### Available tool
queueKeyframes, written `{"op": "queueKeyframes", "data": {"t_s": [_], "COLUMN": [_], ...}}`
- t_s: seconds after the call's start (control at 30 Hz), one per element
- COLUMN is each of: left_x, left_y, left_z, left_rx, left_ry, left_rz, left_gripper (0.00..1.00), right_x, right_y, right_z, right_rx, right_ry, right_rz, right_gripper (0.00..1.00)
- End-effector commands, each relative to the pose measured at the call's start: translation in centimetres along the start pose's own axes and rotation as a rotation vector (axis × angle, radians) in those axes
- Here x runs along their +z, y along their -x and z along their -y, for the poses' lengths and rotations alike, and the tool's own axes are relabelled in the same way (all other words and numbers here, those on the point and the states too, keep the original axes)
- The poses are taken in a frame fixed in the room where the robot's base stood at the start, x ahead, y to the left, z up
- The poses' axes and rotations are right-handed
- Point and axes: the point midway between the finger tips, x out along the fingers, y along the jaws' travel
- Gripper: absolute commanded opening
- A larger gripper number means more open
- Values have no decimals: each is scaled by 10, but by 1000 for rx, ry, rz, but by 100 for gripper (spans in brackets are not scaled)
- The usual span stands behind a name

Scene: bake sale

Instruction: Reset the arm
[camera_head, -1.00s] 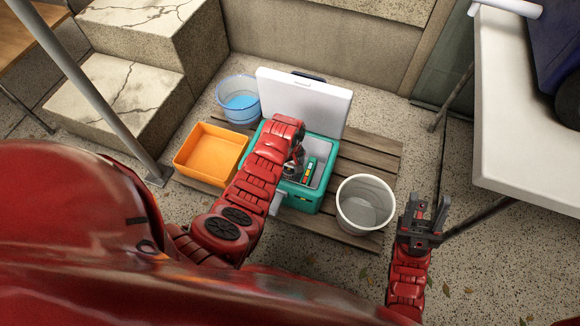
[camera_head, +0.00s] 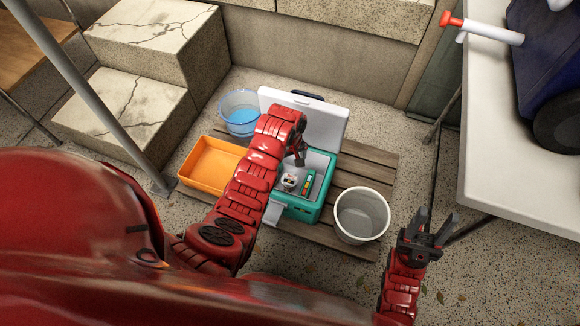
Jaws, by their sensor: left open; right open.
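My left arm reaches over an open teal cooler (camera_head: 297,212) on a low wooden pallet. My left gripper (camera_head: 301,160) is open above the cooler's far part, partly hidden by its own wrist. Inside the cooler lie a small white item (camera_head: 290,181) and a green and red item (camera_head: 307,184). My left gripper appears apart from both. My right gripper (camera_head: 437,215) is open and empty, right of a grey-white bucket (camera_head: 362,214), fingers pointing up in the picture.
The cooler's white lid (camera_head: 325,116) stands open behind it. A white table (camera_head: 490,140) is at right, stone steps (camera_head: 130,108) at left. Open ground lies around the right gripper.

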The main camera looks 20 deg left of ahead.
Motion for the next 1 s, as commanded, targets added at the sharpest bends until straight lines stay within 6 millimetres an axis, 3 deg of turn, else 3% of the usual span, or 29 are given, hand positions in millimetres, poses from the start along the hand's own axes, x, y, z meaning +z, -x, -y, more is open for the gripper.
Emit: {"op": "queueKeyframes", "data": {"t_s": [0.67, 1.0], "left_x": [0, 0], "left_y": [7, 66], "left_z": [0, 0], "left_rx": [-1, -1], "left_ry": [0, 0], "left_rz": [1, 1], "left_gripper": [100, 100], "right_x": [-1, 1], "right_y": [-3, -57], "right_z": [-1, -9], "right_rx": [5, 52], "right_ry": [1, -11], "right_rz": [0, 35], "right_gripper": [46, 46]}}
